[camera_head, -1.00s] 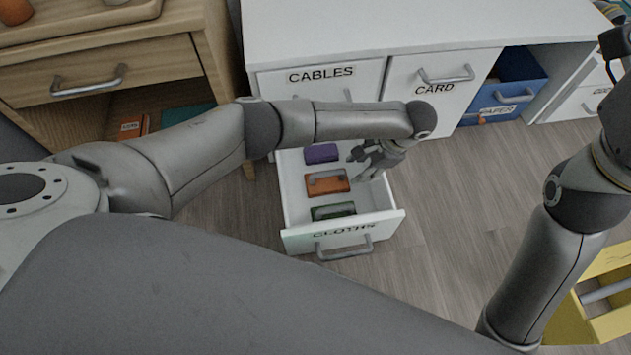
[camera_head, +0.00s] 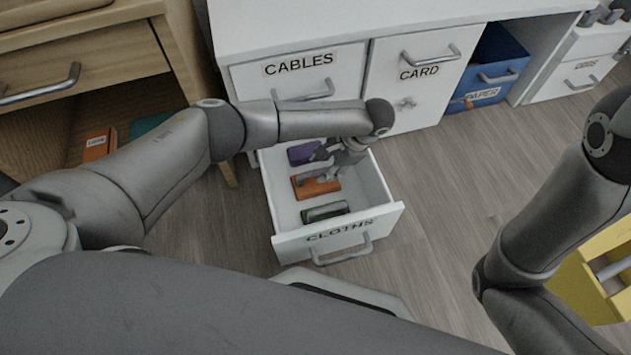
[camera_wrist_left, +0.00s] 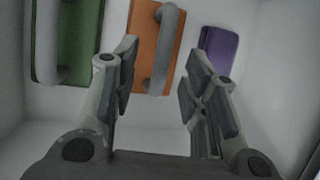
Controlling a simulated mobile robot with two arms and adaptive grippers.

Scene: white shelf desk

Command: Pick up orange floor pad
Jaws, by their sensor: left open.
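The orange floor pad (camera_head: 301,191) lies in the open drawer labelled CLOTHS (camera_head: 276,238), between a purple pad (camera_head: 301,153) and a green pad (camera_head: 325,211). It has a grey handle on top. My left gripper (camera_head: 318,165) is inside the drawer area, over the right side of the orange and purple pads. In the left wrist view, the open fingers (camera_wrist_left: 162,85) point toward the orange pad (camera_wrist_left: 146,50), with its handle between the fingertips and nothing gripped. My right arm shows at the right, but its gripper is out of view.
The white desk (camera_head: 400,22) with the CABLES drawer (camera_head: 300,75) and CARD door (camera_head: 425,85) stands behind the drawer. A blue PAPER bin (camera_head: 505,75) is at the right. A yellow box (camera_head: 580,285) stands on the floor at right. Floor between is clear.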

